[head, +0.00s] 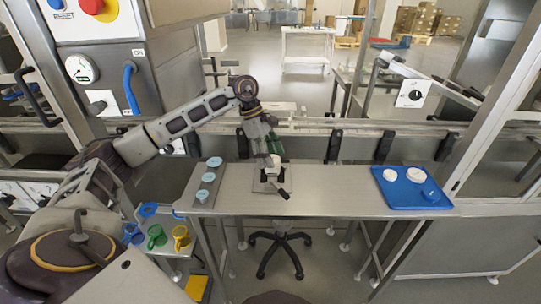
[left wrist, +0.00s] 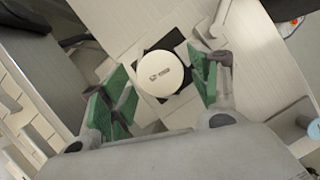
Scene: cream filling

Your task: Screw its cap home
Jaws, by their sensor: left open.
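A round white cap with small dark print (left wrist: 160,73) shows in the left wrist view, above a dark square piece (left wrist: 160,50). In the head view, a white jar or cap (head: 273,172) stands at the fixture on the steel table, partly hidden by the gripper. My left gripper (head: 272,152) is just above it, pointing down. In the left wrist view its green-padded fingers (left wrist: 160,92) are open on either side of the cap, with gaps to both pads. Whether the cap is seated on a jar cannot be told. My right gripper is not in view.
The fixture has a black handle (head: 283,192) towards the front. A blue tray (head: 425,178) with white round pieces and a blue one lies at the right. A grey strip (head: 196,196) with pale blue round lids lies at the left. The table (head: 340,195) between is clear.

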